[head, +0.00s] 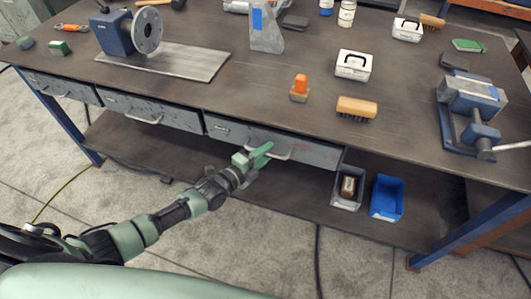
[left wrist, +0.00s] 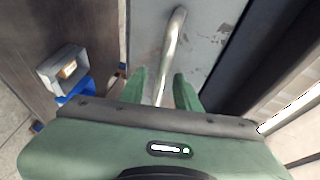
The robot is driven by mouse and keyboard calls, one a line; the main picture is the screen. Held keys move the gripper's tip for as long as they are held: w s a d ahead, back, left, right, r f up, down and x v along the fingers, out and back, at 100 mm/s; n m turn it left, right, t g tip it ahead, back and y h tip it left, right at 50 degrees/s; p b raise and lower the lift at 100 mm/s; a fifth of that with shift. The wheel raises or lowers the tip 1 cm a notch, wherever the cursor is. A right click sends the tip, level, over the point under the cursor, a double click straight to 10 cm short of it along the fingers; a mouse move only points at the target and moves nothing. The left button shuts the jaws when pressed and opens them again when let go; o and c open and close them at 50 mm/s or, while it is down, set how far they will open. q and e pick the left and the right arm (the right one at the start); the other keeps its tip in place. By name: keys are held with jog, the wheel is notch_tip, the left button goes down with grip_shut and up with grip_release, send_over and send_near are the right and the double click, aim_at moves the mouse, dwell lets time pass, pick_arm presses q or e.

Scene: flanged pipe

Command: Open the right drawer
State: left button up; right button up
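The right drawer (head: 310,152) is a grey metal front under the workbench top, and it looks shut, in line with the drawers beside it. Its bar handle (head: 281,157) is partly hidden by my left gripper (head: 262,152). In the left wrist view the handle (left wrist: 172,50) runs from the drawer front (left wrist: 205,35) down between the two green fingers. My left gripper (left wrist: 163,88) is open, with a finger on each side of the handle and gaps visible. I cannot tell whether either finger touches it. My right gripper is in neither view.
The middle drawer (head: 165,112) and left drawer (head: 60,88) look shut. A grey bin (head: 347,203) and a blue bin (head: 387,198) stand on the lower shelf, right of the arm. A brush (head: 357,107) and a vise (head: 472,98) are on the worktop (head: 225,95).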

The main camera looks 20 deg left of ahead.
pick_arm(q)
grip_shut()
dwell(1.4)
